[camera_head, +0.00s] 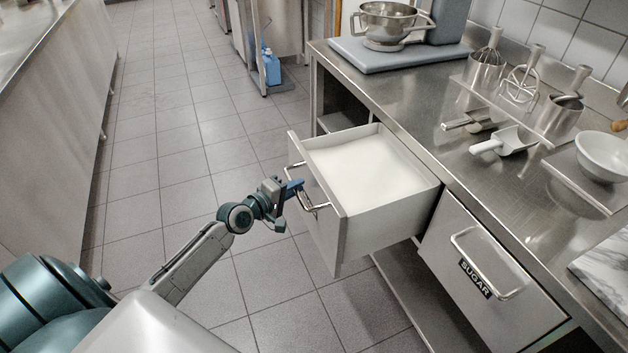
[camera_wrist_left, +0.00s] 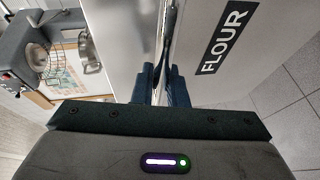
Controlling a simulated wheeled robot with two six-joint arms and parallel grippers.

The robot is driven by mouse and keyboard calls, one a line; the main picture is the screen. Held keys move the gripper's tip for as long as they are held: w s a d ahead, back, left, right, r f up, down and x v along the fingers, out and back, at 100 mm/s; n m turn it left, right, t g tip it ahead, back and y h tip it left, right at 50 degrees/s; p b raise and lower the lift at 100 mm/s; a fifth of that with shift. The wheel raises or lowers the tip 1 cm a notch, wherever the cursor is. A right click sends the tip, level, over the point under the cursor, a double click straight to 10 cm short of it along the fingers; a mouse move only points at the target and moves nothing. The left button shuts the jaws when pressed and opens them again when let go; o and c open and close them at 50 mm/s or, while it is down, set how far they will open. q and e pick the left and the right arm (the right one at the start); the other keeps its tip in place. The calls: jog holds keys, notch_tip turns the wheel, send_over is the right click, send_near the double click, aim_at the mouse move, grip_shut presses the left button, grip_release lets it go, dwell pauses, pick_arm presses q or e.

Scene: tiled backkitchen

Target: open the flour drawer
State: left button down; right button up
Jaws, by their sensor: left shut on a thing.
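The flour drawer (camera_head: 385,212) stands pulled out from under the steel counter in the head view, its white flour (camera_head: 365,170) showing inside. My left gripper (camera_head: 296,190) is at the drawer's front and is shut on the drawer's bar handle (camera_head: 312,203). In the left wrist view the fingers (camera_wrist_left: 166,85) close around the handle (camera_wrist_left: 172,35), beside the drawer front with its black FLOUR label (camera_wrist_left: 228,42). My right gripper is in neither view.
The shut sugar drawer (camera_head: 490,272) is to the right. The counter (camera_head: 440,110) holds a mixer with a steel bowl (camera_head: 388,22), whisks, a white scoop (camera_head: 505,141) and a white bowl (camera_head: 603,156). A blue jug (camera_head: 271,68) stands behind. The tiled floor (camera_head: 165,130) left of the drawer is clear.

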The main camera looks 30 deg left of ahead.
pick_arm(q)
jog(key=shift+s+a, duration=0.4)
jog(key=shift+s, duration=0.15)
jog(key=c, duration=1.5)
grip_release()
jog(key=shift+o, duration=0.2)
jog(key=shift+s, duration=0.1)
